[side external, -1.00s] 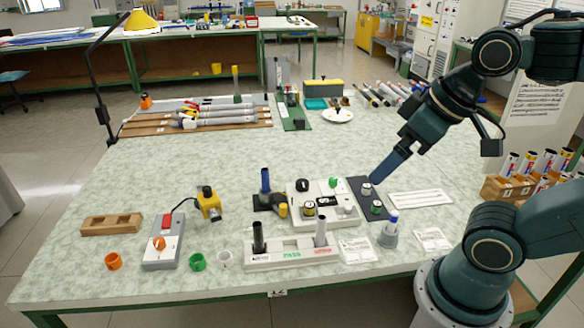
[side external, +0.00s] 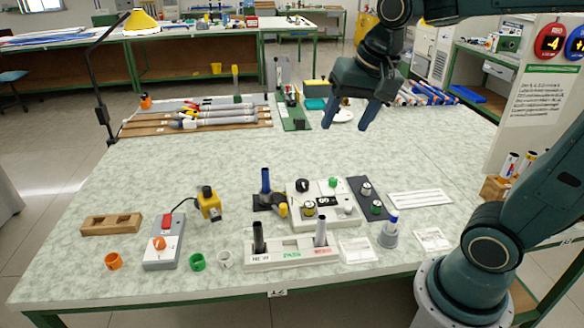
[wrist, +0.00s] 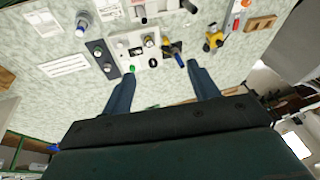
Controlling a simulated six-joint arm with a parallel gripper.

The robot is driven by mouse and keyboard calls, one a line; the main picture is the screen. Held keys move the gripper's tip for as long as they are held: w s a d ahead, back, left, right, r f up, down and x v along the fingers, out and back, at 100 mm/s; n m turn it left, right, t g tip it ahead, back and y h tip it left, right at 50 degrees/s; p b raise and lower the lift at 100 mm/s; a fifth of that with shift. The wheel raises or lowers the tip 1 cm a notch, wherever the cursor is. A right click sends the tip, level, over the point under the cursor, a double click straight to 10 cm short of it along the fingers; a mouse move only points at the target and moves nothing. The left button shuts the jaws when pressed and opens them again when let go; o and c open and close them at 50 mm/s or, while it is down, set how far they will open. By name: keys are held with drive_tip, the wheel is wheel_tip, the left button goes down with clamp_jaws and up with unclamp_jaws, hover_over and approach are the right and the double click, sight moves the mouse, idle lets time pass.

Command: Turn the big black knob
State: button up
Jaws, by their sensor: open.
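The big black knob (side external: 302,185) stands at the back left of a white control panel (side external: 325,219) on the table. A green knob (side external: 333,183) is to its right, and a yellow-topped knob (side external: 309,208) is in front. My gripper (side external: 345,127) is open and empty, raised above the table behind the panel, fingers pointing down. In the wrist view the black knob (wrist: 153,62) shows between and just beyond the fingertips of my gripper (wrist: 160,70), well apart from them.
A dark plate (side external: 361,195) with two knobs adjoins the panel's right side. A blue-handled part (side external: 265,181) stands to its left. A white rack (side external: 290,254) with upright rods is in front.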

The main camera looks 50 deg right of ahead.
drive_tip(key=w+d+f+m+g, duration=0.1)
drive_tip(key=w+d+f+m, duration=0.1)
drive_tip(key=w+d+m, duration=0.4)
drive_tip(key=m+g, duration=0.3)
drive_tip(key=m, duration=1)
hover_over(303, 182)
wheel_tip(303, 182, down, 17)
drive_tip(key=shift+f, duration=0.15)
drive_tip(key=shift+f, duration=0.15)
wheel_tip(303, 182, down, 14)
drive_tip(key=shift+r, duration=0.25)
drive_tip(key=c, duration=1)
